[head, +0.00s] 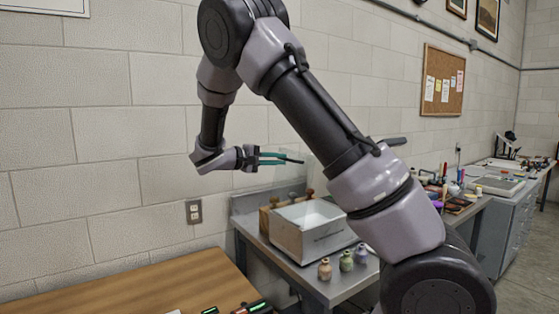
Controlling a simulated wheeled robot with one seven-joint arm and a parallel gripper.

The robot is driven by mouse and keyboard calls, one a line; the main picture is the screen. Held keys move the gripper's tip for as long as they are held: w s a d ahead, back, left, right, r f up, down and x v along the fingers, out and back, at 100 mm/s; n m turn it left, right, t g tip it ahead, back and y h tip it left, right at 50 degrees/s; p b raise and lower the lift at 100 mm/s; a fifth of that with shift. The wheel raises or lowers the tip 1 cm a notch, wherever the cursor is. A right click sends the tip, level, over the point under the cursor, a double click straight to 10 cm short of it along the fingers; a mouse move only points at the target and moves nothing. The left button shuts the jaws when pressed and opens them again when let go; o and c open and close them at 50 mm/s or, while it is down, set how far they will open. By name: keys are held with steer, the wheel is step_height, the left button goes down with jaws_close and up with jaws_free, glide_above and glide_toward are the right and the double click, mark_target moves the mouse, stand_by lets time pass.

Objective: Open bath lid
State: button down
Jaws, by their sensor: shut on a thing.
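The bath (287,240) is a pale grey metal box on a steel bench. Its top shows open, with a white interior. A faint see-through panel, which looks like the lid (313,174), stands raised above the back of the bath; its edges are hard to make out. My arm hides the right side of the bath and perhaps part of the lid.
Several small bottles (346,261) stand in front of the bath. Wooden-handled tools (273,203) are behind it. A wooden table (187,281) is at the lower left. Another bench with tools (462,200) is at the right. The block wall is close behind my gripper.

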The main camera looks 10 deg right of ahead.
steer(key=shift+s+f, duration=0.2)
steer(key=shift+f, duration=0.15)
steer(key=c, duration=0.9)
jaws_free()
steer(key=shift+w, duration=0.1)
steer(key=shift+r, duration=0.1)
steer(key=shift+a, duration=0.1)
steer(key=v, duration=1)
steer(key=shift+a, duration=0.3)
steer(key=shift+d+r, duration=0.1)
